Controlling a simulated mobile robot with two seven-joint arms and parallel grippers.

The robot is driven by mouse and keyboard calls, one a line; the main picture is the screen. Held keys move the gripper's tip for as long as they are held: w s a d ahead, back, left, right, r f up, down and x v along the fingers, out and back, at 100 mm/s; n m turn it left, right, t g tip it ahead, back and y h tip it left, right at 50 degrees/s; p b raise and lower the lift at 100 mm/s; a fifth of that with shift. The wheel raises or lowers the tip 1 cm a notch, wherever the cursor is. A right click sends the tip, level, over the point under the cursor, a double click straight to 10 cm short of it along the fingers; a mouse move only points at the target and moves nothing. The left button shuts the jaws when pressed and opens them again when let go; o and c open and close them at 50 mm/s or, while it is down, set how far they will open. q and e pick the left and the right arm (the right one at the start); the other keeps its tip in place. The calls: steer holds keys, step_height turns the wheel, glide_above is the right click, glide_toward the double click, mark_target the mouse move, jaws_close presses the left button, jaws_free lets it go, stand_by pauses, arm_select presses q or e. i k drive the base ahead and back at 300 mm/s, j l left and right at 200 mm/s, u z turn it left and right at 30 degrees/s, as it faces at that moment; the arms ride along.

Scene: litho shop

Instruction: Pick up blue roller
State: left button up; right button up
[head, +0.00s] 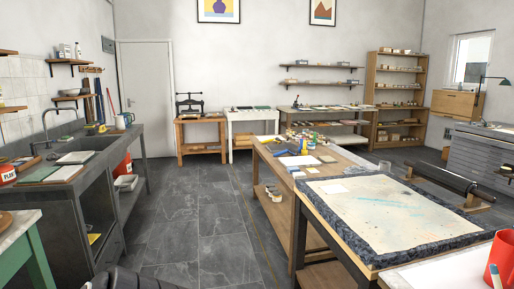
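No blue roller can be clearly made out in the head view. Neither of my grippers is in view.
A grey sink counter (85,160) lines the left. The grey tiled floor (195,220) between is clear.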

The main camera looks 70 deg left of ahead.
mark_target(284, 152)
steer(key=u, duration=2.05)
